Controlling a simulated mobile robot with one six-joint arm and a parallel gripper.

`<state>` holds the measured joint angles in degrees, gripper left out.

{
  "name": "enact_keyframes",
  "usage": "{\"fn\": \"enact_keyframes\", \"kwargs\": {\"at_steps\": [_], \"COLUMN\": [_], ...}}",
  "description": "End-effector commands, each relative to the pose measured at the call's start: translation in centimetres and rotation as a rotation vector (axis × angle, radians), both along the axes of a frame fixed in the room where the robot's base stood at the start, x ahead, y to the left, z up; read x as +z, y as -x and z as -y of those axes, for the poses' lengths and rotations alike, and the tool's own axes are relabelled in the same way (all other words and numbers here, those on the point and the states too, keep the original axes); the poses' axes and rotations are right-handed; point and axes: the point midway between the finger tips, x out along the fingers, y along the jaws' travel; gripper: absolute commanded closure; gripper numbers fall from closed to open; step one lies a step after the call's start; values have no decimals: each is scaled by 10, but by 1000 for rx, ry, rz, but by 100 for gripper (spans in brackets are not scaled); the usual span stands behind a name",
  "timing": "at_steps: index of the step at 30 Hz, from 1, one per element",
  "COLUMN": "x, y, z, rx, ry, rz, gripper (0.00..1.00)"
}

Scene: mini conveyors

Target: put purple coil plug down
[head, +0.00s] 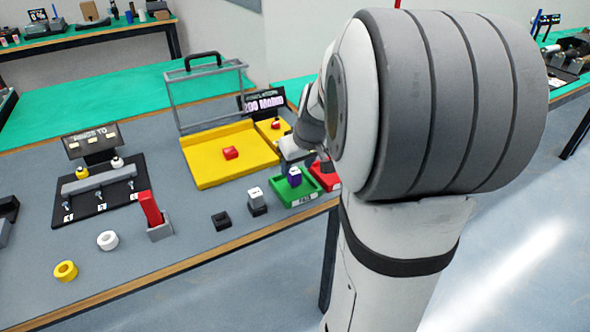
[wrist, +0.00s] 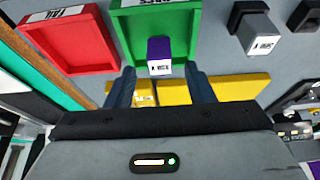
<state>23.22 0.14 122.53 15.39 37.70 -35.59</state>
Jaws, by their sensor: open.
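The purple coil plug (head: 294,178) stands in the green tray (head: 278,188) labelled PASS. In the wrist view the plug (wrist: 158,50) shows its purple side and a white labelled face, with the green tray (wrist: 183,22) around it. My gripper (wrist: 160,82) is open, one finger on each side of the plug's near end. There is a visible gap between the plug and each finger. In the head view my gripper (head: 296,154) is just above the tray, partly hidden by my arm.
The red tray (wrist: 70,42) labelled FAIL adjoins the green one. A white-labelled plug in a dark holder (head: 257,207) and an empty-looking black holder (head: 221,220) stand to the left.

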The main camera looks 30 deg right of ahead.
Motion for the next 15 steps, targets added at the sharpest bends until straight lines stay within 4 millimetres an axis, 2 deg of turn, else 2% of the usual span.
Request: {"fn": "enact_keyframes", "kwargs": {"at_steps": [1,6,13,15], "x": [15,46,69,69], "y": [5,18,29,34], "z": [1,1,0,-9], "rx": [-1,1,1,4], "ry": [2,3,0,-4], "rz": [4,3,0,-10], "gripper": [52,52,52,52]}}
